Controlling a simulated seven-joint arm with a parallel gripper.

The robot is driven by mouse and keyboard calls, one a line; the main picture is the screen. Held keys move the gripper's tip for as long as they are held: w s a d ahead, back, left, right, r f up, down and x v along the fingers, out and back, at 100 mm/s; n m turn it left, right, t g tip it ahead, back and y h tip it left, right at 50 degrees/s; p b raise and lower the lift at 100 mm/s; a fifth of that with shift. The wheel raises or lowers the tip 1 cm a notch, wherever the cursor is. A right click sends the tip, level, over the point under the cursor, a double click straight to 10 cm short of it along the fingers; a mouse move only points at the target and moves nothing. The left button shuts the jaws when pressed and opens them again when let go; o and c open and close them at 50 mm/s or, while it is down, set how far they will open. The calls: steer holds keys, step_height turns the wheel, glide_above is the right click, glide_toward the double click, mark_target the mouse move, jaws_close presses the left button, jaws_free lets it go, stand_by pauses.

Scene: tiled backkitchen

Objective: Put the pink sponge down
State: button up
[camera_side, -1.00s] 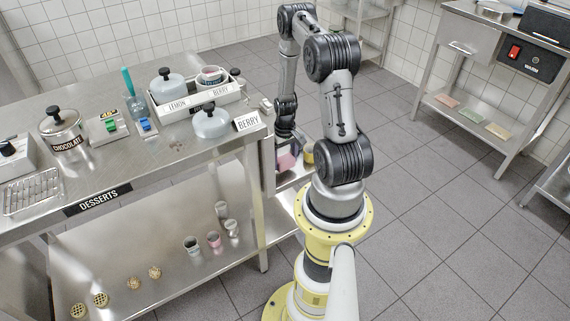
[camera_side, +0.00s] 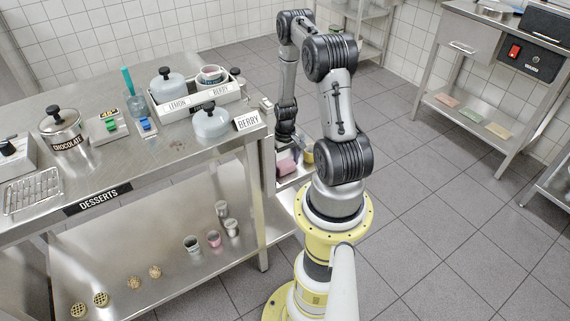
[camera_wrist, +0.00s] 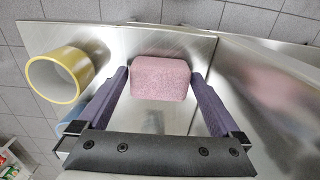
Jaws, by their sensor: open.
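The pink sponge (camera_wrist: 160,78) is a speckled block lying on a bare steel surface (camera_wrist: 115,40) in the wrist view. My gripper (camera_wrist: 160,74) is open, with one dark purple finger on each side of the sponge and a narrow gap at the sides. In the side view the pink sponge (camera_side: 287,166) shows low down beyond the end of the dessert table, just below my gripper (camera_side: 287,145). Its fingers are too small there to make out clearly.
A yellow cup (camera_wrist: 58,76) lies or stands left of the sponge in the wrist view, with something light blue beside it. Right of the sponge, a steel panel (camera_wrist: 265,85) reflects pink. The dessert table (camera_side: 170,180) stands left of my arm in the side view.

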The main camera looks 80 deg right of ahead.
step_height(320, 180, up, 12)
stand_by(0.4)
stand_by(0.4)
step_height(320, 180, up, 11)
steer(key=n+t+h, duration=0.1)
steer(key=n+h, duration=0.1)
steer(key=h, duration=0.1)
glide_above(285, 163)
steer(key=w+d, duration=0.4)
steer(key=w, duration=0.1)
step_height(285, 163, up, 5)
steer(key=w+a+n+t+h, duration=0.1)
steer(key=w, duration=0.2)
steer(key=w+a+r+n+t, duration=0.2)
steer(key=w+a+r, duration=0.1)
steer(key=a+r, duration=0.9)
steer(key=s+a+r+n+y, duration=0.1)
steer(key=s+a+n+y, duration=0.1)
steer(key=s+a, duration=0.4)
steer(key=s+a+r+n+t+y, duration=0.1)
steer(key=s+a, duration=0.5)
steer(key=a, duration=1.1)
steer(key=shift+s+r+n+t+y, duration=0.3)
steer(key=shift+r+n+y, duration=0.15)
steer(key=shift+n+y, duration=0.05)
steer(key=shift+w+r, duration=0.1)
steer(key=shift+r, duration=0.05)
